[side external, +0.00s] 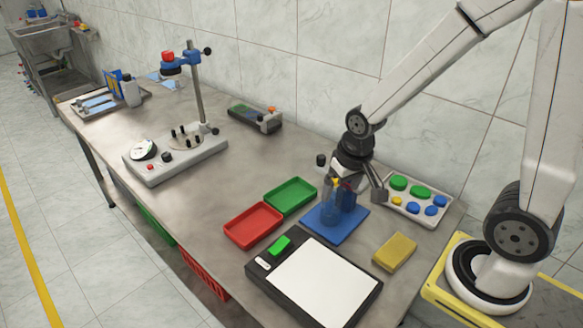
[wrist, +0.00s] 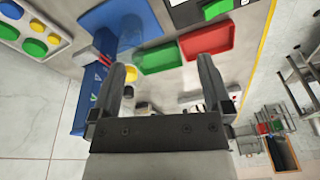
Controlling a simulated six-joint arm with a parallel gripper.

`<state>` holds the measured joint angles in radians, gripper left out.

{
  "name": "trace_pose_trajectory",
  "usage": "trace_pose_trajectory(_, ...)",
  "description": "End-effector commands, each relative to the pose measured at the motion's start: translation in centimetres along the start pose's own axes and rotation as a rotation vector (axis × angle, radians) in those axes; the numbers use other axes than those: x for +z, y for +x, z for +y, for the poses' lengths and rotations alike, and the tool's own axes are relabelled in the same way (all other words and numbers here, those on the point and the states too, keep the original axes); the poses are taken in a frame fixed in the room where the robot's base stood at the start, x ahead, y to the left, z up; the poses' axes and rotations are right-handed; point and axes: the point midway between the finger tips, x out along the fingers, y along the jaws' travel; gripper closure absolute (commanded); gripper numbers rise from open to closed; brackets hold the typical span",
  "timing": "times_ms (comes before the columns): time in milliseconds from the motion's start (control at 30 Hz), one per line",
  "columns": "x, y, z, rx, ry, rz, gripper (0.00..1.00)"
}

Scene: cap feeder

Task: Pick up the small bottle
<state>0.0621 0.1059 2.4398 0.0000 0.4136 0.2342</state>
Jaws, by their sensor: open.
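A translucent bluish bottle (side external: 330,208) stands on the blue mat (side external: 358,222) in the side view, with a small yellow top. Behind it is a darker blue container (side external: 348,196), partly hidden by my gripper (side external: 360,184). In the wrist view, my gripper (wrist: 163,72) has its two fingers wide apart with nothing held between them. The blue container (wrist: 84,105) shows beside the left finger there, and the mat (wrist: 140,22) lies at the top. I cannot tell whether a finger touches either one.
A red tray (side external: 253,225) and a green tray (side external: 290,195) lie left of the mat. A tray of coloured caps (side external: 408,209) and a yellow sponge (side external: 395,252) are to the right. A scale-like device (side external: 322,287) is in front. Table further left is partly clear.

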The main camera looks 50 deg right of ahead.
Motion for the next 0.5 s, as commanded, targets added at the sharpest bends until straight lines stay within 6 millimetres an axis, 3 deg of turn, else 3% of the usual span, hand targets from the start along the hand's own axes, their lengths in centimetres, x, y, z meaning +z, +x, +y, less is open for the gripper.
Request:
trace_pose_trajectory(300,-5.6,2.6,3.3,0.059,0.570,-0.082,0.00)
trace_pose_trajectory(500,-8.1,4.2,5.6,0.104,0.885,-0.120,0.00)
